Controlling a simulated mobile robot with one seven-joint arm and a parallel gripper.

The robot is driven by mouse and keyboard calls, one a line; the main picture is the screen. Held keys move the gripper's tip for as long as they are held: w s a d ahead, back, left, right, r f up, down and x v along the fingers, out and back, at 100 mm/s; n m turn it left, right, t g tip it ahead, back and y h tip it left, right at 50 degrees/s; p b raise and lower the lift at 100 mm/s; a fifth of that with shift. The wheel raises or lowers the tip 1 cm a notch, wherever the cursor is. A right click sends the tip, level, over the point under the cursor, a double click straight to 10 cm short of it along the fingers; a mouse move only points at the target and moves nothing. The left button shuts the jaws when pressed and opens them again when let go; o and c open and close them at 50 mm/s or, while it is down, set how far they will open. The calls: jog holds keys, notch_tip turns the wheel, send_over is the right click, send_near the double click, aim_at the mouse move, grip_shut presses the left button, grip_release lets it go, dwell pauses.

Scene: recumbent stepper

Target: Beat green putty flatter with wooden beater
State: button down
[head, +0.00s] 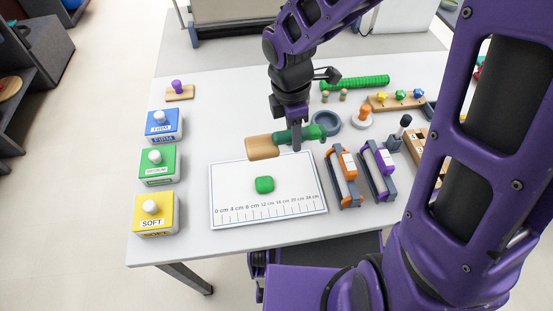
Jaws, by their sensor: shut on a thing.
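The green putty (264,185) is a small rounded lump lying on the white board with a centimetre scale (225,197). The wooden beater (263,147) has a light wood head and a green handle. My gripper (296,142) is shut on the beater's green handle, pointing down. The beater lies roughly level, with its head to the left, and appears above the back part of the board, behind the putty in the picture. The exact height of the beater over the board cannot be told. My fingertips are partly hidden by the handle.
Blue, green and yellow boxes (157,164) with white knobs stand left of the board. Orange and purple hand exercisers (343,175) stand close to its right. A grey ring (327,123), a green ridged roller (355,82) and a peg board (397,101) lie behind.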

jog(key=shift+a+f+b, duration=0.1)
jog(key=shift+f+b, duration=0.1)
jog(key=shift+b, duration=0.15)
jog(key=shift+r, duration=0.1)
jog(key=shift+p, duration=0.3)
dwell(0.3)
jog(key=f, duration=1.3)
jog(key=shift+s+f, duration=0.2)
jog(key=shift+f, duration=0.05)
jog(key=shift+w+f, duration=0.1)
jog(key=shift+w, duration=0.15)
notch_tip(320, 180, up, 14)
jog(key=shift+s+p, duration=0.1)
jog(key=shift+p, duration=0.2)
